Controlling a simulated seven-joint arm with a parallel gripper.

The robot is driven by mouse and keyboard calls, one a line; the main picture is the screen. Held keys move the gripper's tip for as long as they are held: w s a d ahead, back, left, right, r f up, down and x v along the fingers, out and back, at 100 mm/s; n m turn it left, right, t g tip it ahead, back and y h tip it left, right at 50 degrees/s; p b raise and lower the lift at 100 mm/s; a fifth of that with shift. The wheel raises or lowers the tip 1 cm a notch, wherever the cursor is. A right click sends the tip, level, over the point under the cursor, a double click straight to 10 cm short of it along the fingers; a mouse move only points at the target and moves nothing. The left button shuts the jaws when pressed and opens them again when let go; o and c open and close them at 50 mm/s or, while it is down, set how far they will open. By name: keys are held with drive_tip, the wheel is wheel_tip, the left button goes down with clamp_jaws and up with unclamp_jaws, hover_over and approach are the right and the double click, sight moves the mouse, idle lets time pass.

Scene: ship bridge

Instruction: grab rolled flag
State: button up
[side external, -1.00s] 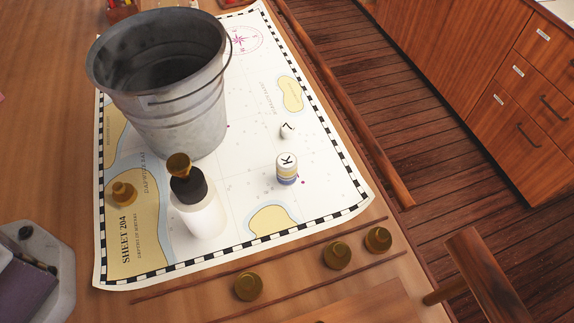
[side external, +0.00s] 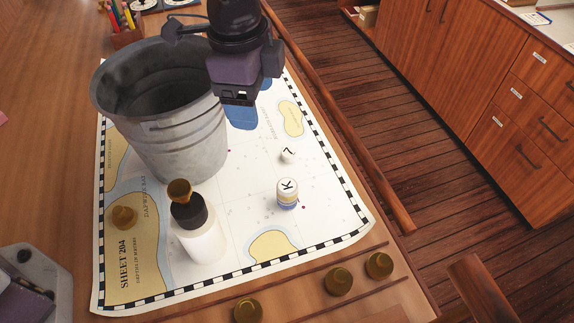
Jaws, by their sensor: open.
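A short upright roll marked K (side external: 287,193), with a white top and yellow and blue sides, stands on the chart right of the white bottle. A smaller white piece marked 7 (side external: 288,156) is just behind it. My gripper (side external: 240,98), dark with a purple body, hangs over the far part of the chart beside the bucket. It is open, and no held object shows. It is behind and left of both pieces, apart from them. A blue shape (side external: 242,116) shows directly under it; I cannot tell what it is.
A large metal bucket (side external: 165,125) stands left of my gripper. A white bottle (side external: 203,243) with black and brass top stands in front. Brass knobs (side external: 338,281) line the near edge. The chart (side external: 335,215) is clear right of the K roll.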

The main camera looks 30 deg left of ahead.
sight(287, 185)
drive_tip(key=d+f+m, duration=0.1)
drive_tip(key=d+f, duration=0.3)
drive_tip(key=f, duration=0.1)
drive_tip(key=d+f+m+g, duration=0.1)
drive_tip(key=d+f, duration=0.1)
drive_tip(key=f, duration=0.1)
drive_tip(key=shift+s+f+m, duration=0.15)
drive_tip(key=shift+s+m, duration=0.15)
drive_tip(key=shift+s, duration=0.05)
wheel_tip(287, 185, down, 7)
drive_tip(key=shift+r, duration=0.1)
drive_tip(key=shift+w+a+f, duration=0.15)
drive_tip(key=shift+f, duration=1.35)
drive_tip(key=shift+w+a+f, duration=0.1)
drive_tip(key=shift+f, duration=1.4)
drive_tip(key=shift+c, duration=0.3)
drive_tip(key=c, duration=0.9)
